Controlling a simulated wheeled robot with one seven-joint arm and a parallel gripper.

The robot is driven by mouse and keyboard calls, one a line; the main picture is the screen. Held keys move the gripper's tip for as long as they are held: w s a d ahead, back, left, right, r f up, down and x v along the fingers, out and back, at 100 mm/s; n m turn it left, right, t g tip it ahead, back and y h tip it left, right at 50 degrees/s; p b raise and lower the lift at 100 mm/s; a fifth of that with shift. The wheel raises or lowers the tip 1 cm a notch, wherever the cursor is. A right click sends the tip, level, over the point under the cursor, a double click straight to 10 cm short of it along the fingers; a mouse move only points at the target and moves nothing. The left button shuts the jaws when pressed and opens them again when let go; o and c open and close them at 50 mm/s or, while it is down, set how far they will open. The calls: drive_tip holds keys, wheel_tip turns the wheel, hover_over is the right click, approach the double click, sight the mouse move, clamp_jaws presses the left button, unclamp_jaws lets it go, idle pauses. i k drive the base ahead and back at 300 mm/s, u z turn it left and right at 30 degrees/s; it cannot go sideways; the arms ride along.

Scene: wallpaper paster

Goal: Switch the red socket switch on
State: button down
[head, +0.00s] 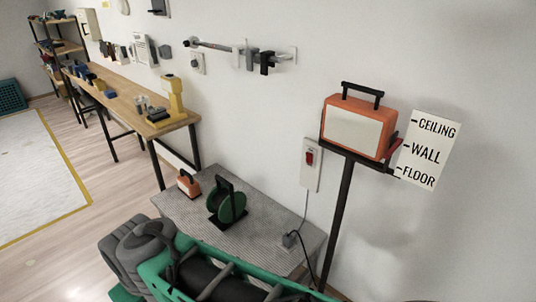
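The red socket switch (309,158) is a small red rocker on a tall white wall plate (312,178). The plate is fixed to the wall just left of the black pole. Its on or off position is too small to tell. A thin cable runs down from the plate towards a dark plug-like piece (289,240) at the table's right edge. My gripper cannot be made out in the head view, so its distance from the switch does not show.
A grey table (265,235) stands below the switch, bearing a green wheel-like device (226,203) and a small orange box (188,184). An orange machine (356,128) tops the black pole (338,215), beside a white sign (428,150). A wooden workbench (115,92) lines the wall further left.

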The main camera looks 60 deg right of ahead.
sight(309, 156)
drive_tip(key=z, duration=0.2)
drive_tip(key=i, duration=0.85)
drive_tip(key=z, duration=0.35)
